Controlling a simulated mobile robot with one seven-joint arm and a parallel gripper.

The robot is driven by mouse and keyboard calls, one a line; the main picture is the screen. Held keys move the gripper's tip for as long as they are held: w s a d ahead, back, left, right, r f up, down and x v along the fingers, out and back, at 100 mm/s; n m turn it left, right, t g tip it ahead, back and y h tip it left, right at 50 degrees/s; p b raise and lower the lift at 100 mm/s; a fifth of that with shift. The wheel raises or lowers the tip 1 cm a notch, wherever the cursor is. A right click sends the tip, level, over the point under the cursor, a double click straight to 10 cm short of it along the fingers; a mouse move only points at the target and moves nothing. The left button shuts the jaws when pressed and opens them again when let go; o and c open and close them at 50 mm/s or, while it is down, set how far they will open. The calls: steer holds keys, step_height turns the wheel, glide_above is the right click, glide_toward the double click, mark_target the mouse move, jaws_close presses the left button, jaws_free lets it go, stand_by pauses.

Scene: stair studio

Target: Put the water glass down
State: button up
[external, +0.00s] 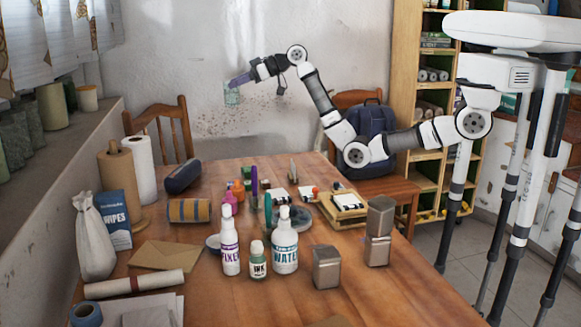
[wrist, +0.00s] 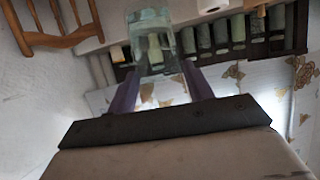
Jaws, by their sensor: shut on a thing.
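The water glass (external: 231,96) is a clear, pale green tumbler held in the air in front of the wall, above and beyond the far edge of the table. My gripper (external: 236,82) is shut on it, with purple fingers near the glass. In the wrist view the glass (wrist: 153,42) sits between the two fingertips of my gripper (wrist: 158,80). The wooden table (external: 400,280) stands below and nearer the camera. I cannot tell whether the glass holds any water.
Bottles (external: 285,240), metal blocks (external: 327,267), paper rolls (external: 143,165) and a wooden tray (external: 342,209) crowd the table. Chairs (external: 160,128) stand at its far side, one bearing a blue backpack (external: 372,120). The table's right front and a patch near its far edge look clear.

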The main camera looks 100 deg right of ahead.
steer(key=s+d+m+h+b, duration=0.15)
steer(key=s+d, duration=0.25)
steer(key=d, duration=0.5)
steer(key=shift+g, duration=0.3)
step_height(320, 180, down, 25)
steer(key=p, duration=0.3)
steer(key=shift+s, duration=0.1)
steer(key=shift+f, duration=0.2)
steer(key=o, duration=1.6)
steer(key=shift+r, duration=0.25)
steer(key=b+v, duration=0.1)
steer(key=v, duration=1.1)
steer(key=shift+a, duration=0.1)
